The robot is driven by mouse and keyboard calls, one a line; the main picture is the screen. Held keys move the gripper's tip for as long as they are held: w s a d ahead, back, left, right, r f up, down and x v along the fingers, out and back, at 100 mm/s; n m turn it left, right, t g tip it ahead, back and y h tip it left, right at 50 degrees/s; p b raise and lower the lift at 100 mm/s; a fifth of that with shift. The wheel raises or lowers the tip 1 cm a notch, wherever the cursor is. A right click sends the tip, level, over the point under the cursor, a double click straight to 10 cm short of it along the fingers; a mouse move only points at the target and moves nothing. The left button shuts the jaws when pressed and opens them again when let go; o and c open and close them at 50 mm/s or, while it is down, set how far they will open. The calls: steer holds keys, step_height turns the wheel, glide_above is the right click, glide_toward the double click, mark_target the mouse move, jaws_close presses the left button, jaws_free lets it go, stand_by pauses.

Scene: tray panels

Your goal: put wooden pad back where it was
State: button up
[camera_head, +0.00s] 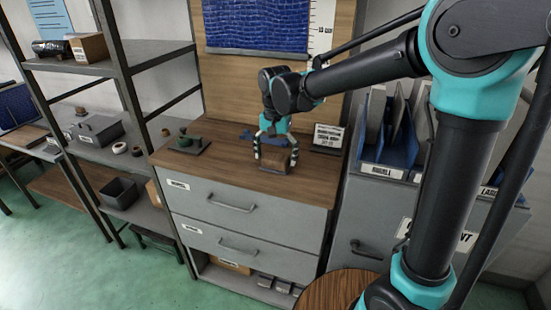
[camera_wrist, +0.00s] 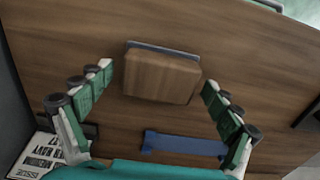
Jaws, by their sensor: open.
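The wooden pad (camera_wrist: 162,76) is a brown block on the wooden top of a grey drawer cabinet; it also shows in the head view (camera_head: 273,161). A thin grey-blue strip shows along one edge of it in the wrist view. My gripper (camera_wrist: 157,83) is open, with its green-padded fingers on either side of the pad and visible gaps to it. In the head view my gripper (camera_head: 276,158) points down over the pad on the cabinet top. Whether the fingertips reach the pad's height is hard to tell.
A blue strip (camera_wrist: 184,144) lies near the pad. A label sign (camera_head: 328,137) stands at the back right of the cabinet top (camera_head: 222,172). A dark green-topped device (camera_head: 190,143) sits at its left. Shelves (camera_head: 100,135) stand left; a bin with blue panels (camera_head: 395,150) stands right.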

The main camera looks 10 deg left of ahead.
mark_target(275, 157)
step_height(275, 157, up, 12)
stand_by(0.4)
steer(key=shift+s+f, duration=0.15)
stand_by(0.3)
